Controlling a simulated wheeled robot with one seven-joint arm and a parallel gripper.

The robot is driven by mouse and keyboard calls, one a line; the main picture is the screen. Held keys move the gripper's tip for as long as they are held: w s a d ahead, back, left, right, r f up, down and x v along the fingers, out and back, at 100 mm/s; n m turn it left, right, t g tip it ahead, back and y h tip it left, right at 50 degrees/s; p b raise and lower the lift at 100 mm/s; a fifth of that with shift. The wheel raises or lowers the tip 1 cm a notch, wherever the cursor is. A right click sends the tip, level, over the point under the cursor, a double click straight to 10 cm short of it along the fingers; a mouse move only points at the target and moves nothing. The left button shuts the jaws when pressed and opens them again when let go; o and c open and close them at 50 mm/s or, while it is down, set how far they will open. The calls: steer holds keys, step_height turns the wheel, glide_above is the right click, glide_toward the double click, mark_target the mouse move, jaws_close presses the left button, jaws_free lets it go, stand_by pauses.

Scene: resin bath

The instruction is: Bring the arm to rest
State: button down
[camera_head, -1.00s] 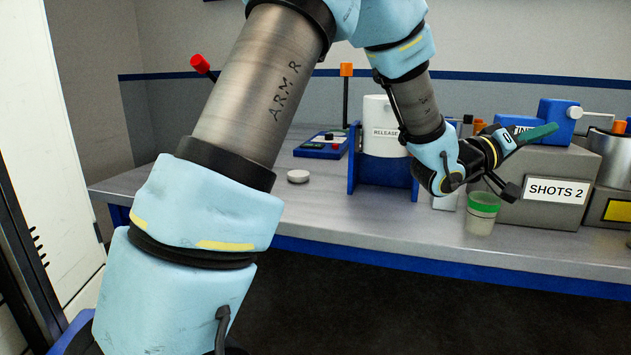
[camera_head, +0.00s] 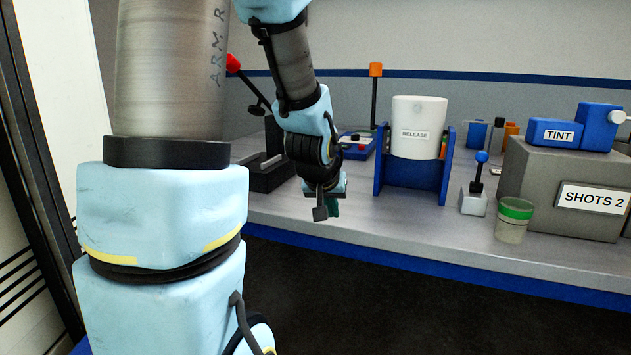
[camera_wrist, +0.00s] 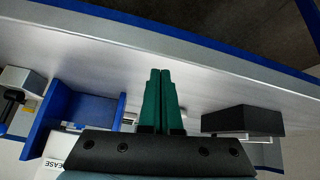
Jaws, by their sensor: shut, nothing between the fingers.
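My arm is folded in front of the bench, filling the left side of the head view. My gripper (camera_head: 332,207) hangs pointing down near the front edge of the bench, left of the white RELEASE container. Its green fingers (camera_wrist: 158,98) show in the wrist view, side by side and shut, with nothing between them. In the head view the fingers are small and partly hidden behind the wrist.
The white RELEASE container (camera_head: 418,120) stands in a blue holder (camera_head: 391,184). A red-knobbed lever (camera_head: 233,63) is behind my arm. The front bench edge (camera_head: 420,254) is clear.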

steer(key=s+a+f+n+g+y, duration=0.1)
steer(key=s+a+f+g+y, duration=0.2)
steer(key=s+a, duration=0.8)
step_height(320, 180, down, 12)
steer(key=s+g+b, duration=0.2)
steer(key=b, duration=0.9)
step_height(320, 180, up, 18)
steer(key=p, duration=1.8)
steer(key=shift+d+h, duration=0.3)
steer(key=shift+h, duration=0.1)
